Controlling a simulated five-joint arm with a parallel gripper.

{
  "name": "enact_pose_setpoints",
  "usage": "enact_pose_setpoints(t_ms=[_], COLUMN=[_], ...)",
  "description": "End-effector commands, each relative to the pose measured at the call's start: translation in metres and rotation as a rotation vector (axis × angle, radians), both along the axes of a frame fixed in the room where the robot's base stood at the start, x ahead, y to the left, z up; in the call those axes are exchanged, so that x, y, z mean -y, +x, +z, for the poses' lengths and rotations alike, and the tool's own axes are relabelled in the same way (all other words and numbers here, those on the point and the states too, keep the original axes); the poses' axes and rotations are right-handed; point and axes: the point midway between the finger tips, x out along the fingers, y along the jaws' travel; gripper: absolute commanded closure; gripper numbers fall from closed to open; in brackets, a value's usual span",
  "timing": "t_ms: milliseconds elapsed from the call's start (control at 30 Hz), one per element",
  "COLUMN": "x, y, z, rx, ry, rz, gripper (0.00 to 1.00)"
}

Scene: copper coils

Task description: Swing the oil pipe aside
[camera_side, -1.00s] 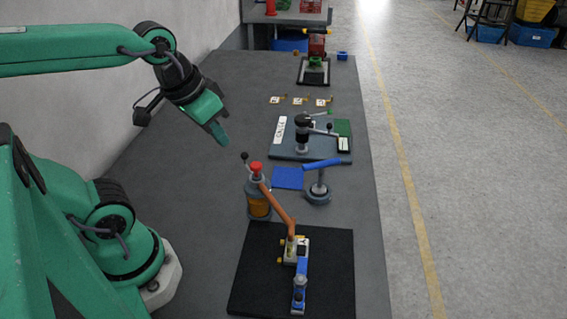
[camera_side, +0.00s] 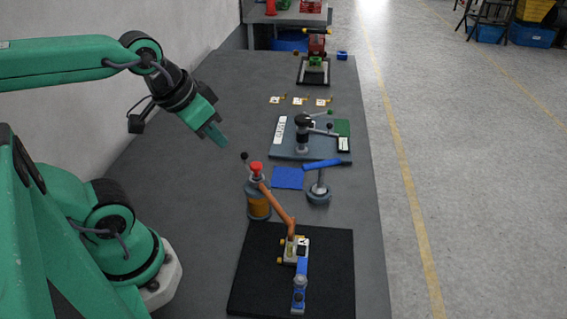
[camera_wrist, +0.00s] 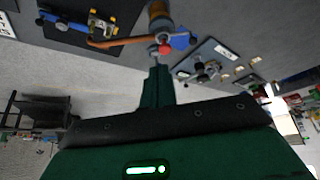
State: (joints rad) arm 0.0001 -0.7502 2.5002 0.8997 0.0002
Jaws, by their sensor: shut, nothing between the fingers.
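The oil pipe (camera_side: 277,205) is an orange-brown tube. It runs from the red-capped oil bottle (camera_side: 258,197) down to the small fixture (camera_side: 295,248) on the black mat (camera_side: 250,270). In the wrist view the pipe (camera_wrist: 112,42) reaches left from the bottle's red knob (camera_wrist: 165,48) to the fixture. A thin lever with a dark ball (camera_side: 244,156) sticks up left of the red cap. My gripper (camera_side: 222,142) is shut and empty, in the air above and left of the bottle, apart from the pipe. In the wrist view its green fingers (camera_wrist: 157,75) point toward the bottle.
A blue-armed stand (camera_side: 319,185) and a blue pad (camera_side: 288,178) are right of the bottle. A blue clamp (camera_side: 301,285) lies over the mat. A grey board with a black press (camera_side: 303,135) is farther back. The bench left of the bottle is clear.

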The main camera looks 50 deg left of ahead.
Motion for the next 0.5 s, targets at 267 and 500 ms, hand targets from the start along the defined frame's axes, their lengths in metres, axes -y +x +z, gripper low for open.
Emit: enact_pose_setpoints(t_ms=[267, 500], x=[0.0000, -0.0003], y=[0.0001, 0.0006], z=[0.0000, 0.0002], rx=[0.000, -0.003], ry=[0.000, -0.002], rz=[0.000, 0.007], gripper=[1.00, 0.74])
